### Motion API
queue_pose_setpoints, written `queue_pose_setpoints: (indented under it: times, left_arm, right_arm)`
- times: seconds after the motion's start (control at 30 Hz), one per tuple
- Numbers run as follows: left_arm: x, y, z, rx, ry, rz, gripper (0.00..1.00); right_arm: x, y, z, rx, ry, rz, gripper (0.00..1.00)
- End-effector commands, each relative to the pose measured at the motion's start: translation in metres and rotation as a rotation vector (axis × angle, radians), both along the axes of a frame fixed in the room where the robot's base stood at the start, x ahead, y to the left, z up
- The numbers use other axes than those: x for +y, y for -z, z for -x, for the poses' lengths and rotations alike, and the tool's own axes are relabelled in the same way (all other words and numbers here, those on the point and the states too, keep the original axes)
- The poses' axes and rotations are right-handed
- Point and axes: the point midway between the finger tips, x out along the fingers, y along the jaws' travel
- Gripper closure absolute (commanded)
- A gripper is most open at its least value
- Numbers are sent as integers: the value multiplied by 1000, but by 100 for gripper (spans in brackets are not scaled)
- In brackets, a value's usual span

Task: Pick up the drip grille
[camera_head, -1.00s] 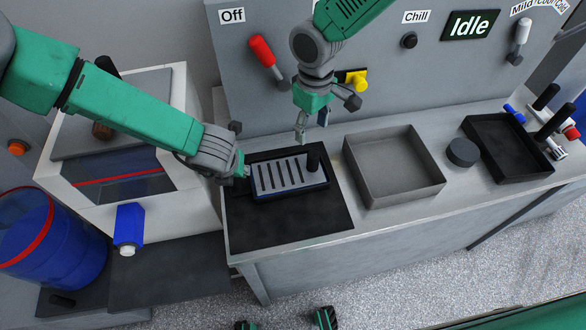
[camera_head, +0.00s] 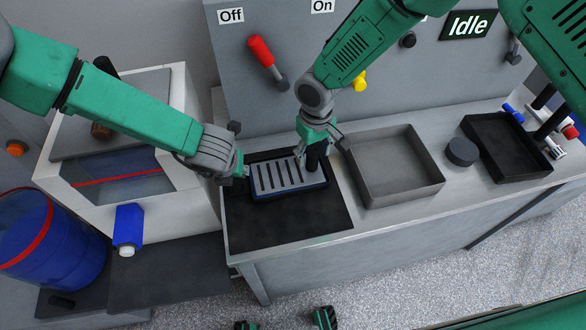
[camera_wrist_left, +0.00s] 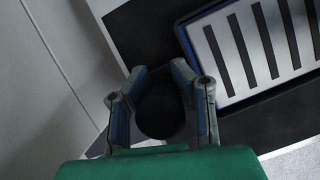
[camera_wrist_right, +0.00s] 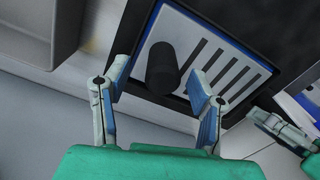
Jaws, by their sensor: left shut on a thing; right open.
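The drip grille (camera_head: 282,176) is a light grey slotted plate with a dark blue border. It lies in a black recess on the counter, with a black knob at each end. My left gripper (camera_head: 242,170) is at its left end. In the left wrist view its fingers are shut on the left black knob (camera_wrist_left: 160,115). My right gripper (camera_head: 314,152) is over the right end. In the right wrist view its open fingers (camera_wrist_right: 158,78) stand either side of the right black knob (camera_wrist_right: 162,68), which looks unheld.
A grey open tray (camera_head: 428,192) stands right of the grille, then a dark round puck (camera_head: 462,152) and a black tray (camera_head: 540,168). The panel with a red lever (camera_head: 261,50) rises behind. A black mat (camera_head: 290,222) in front is clear.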

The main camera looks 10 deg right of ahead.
Motion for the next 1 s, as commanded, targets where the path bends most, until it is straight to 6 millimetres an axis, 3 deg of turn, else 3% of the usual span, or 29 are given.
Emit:
queue_pose_setpoints:
  times: [0.17,0.43,0.57,0.6,0.87,1.0]
  left_arm:
    - [-1,1,1,2,1,1,100]
    - [-1,1,1,2,1,1,100]
    - [-1,1,1,2,1,1,100]
    - [-1,1,1,2,1,1,100]
    - [-1,1,1,2,1,1,100]
    - [0,1,1,2,1,1,100]
  right_arm:
    - [0,21,0,0,0,0,49]
    - [0,23,0,-1,-1,1,49]
    - [0,23,0,-1,-1,0,95]
    - [0,23,0,-1,-1,0,100]
    - [0,22,-1,-2,0,-1,100]
    - [0,11,-2,-4,1,0,100]
